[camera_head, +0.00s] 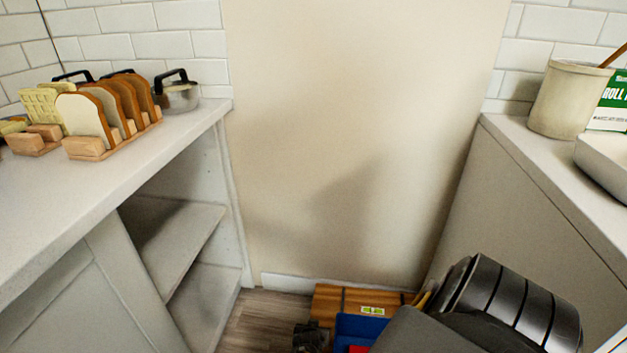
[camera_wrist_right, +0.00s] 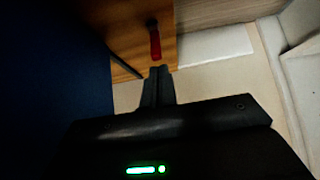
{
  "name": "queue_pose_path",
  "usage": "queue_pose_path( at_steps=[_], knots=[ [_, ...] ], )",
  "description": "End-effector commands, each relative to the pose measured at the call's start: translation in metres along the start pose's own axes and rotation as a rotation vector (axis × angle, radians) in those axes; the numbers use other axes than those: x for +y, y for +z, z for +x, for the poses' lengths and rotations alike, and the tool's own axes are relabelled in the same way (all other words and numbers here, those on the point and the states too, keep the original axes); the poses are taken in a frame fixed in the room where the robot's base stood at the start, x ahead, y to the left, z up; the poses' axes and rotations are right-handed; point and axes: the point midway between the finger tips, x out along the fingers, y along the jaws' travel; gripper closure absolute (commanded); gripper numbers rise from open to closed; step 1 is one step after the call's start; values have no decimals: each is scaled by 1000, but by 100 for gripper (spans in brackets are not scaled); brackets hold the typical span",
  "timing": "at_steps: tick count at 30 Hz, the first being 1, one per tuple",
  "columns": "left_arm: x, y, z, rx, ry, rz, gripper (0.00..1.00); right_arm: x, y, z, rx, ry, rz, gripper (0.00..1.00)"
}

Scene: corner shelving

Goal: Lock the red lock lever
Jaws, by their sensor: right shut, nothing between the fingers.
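The red lock lever (camera_wrist_right: 155,42) shows in the right wrist view as a short red bar on a wooden surface (camera_wrist_right: 130,25). My right gripper (camera_wrist_right: 160,71) is shut and empty, with its fingertips just below the lever's lower end in the picture. I cannot tell whether they touch. In the head view the wooden piece (camera_head: 329,297) lies low in the middle, and my right arm covers part of that area. The lever cannot be made out surely there. My left gripper is not in view.
A blue panel (camera_wrist_right: 50,80) is close on the left in the right wrist view; blue also shows in the head view (camera_head: 358,327). A dark object (camera_head: 309,337) beside it is unclear. Counters (camera_head: 120,165) stand on both sides, with open shelves (camera_head: 175,235) at left.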

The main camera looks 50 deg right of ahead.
Motion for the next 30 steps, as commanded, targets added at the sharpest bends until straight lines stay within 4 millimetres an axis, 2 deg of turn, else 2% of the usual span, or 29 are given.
queue_pose_path(
  at_steps=[6,19,23,27,30],
  knots=[
    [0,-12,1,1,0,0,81,0,-8,-9,-1,0,0,100],
    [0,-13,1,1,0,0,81,0,-11,-8,0,0,0,100],
    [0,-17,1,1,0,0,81,1,-24,-5,2,-1,-1,100],
    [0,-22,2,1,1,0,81,3,-49,2,3,-2,-1,100],
    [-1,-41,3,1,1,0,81,3,-46,-29,-3,-4,-3,100]
  ],
)
